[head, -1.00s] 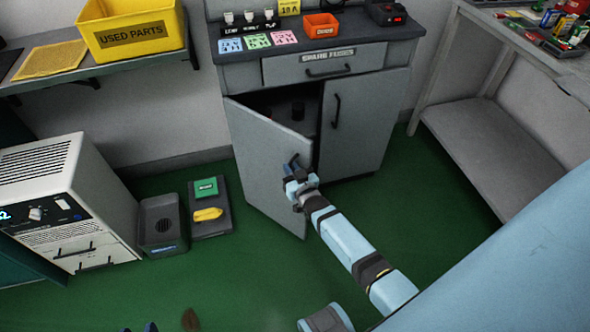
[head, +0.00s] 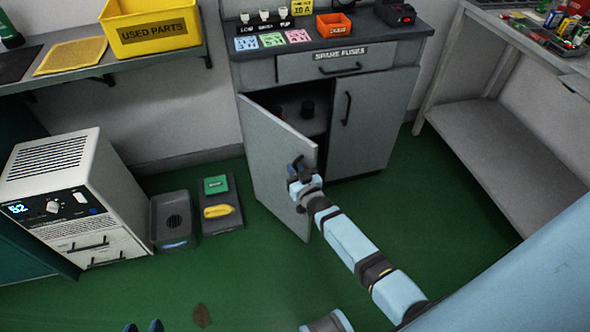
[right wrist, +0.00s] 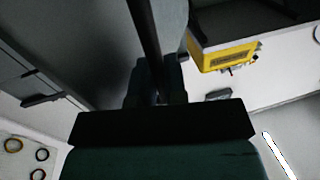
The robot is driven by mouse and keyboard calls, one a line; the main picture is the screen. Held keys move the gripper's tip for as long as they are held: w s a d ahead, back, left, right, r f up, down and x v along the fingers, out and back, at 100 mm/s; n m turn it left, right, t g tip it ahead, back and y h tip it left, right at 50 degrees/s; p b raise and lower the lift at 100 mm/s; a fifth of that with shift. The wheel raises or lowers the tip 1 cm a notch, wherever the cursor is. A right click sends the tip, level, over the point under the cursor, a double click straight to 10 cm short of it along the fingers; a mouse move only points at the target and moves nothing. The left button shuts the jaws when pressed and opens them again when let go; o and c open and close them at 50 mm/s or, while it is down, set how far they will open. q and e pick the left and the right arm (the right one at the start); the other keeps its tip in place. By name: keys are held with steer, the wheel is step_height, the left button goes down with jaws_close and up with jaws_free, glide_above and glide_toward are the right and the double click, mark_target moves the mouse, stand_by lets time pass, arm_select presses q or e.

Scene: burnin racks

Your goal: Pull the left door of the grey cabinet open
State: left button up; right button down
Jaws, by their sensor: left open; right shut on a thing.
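The grey cabinet (head: 360,115) stands at the back centre. Its left door (head: 272,165) is swung partly open toward me, and its right door (head: 362,125) is closed. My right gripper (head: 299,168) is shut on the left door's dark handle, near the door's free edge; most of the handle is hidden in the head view. In the right wrist view the handle (right wrist: 143,30) runs as a dark bar down between the fingers (right wrist: 158,88).
A dark shelf and small items show inside the cabinet. Left of the door stand a dark bin (head: 174,222), a tray (head: 232,220) with a green and a yellow item, and a white unit (head: 60,190). A grey workbench (head: 500,150) stands right. Green floor before the door is clear.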

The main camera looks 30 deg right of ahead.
steer(key=c, duration=1.5)
jaws_free()
steer(key=shift+o, duration=0.2)
steer(key=s+p, duration=0.2)
steer(key=s, duration=1.1)
steer(key=shift+s+a, duration=0.2)
steer(key=shift+s, duration=0.15)
